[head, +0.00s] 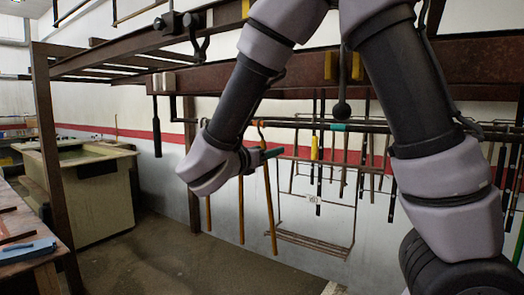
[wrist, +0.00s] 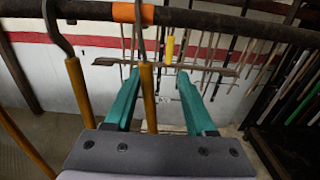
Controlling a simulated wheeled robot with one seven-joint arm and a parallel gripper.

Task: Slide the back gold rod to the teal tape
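Several gold rods hang by hooks from a dark rail. In the wrist view, one gold rod (wrist: 148,100) stands between my gripper's (wrist: 159,72) two teal fingers, nearer the left finger, and its hook is on the rail by an orange tape band. A second gold rod (wrist: 81,92) hangs to its left, outside the fingers. In the head view, my gripper (head: 272,153) is below the rail beside a slanting gold rod (head: 270,212); the fingers are apart in the wrist view. The teal tape (head: 338,127) is on the rail to the right. I cannot tell which rod is the back one.
Along the rail (head: 385,129) to the right hang a yellow-topped piece (head: 314,148), several dark rods and a wire rack (head: 310,240). A brown post (head: 45,150) and a large tank (head: 85,195) stand left. A wooden bench (head: 25,235) is at the lower left.

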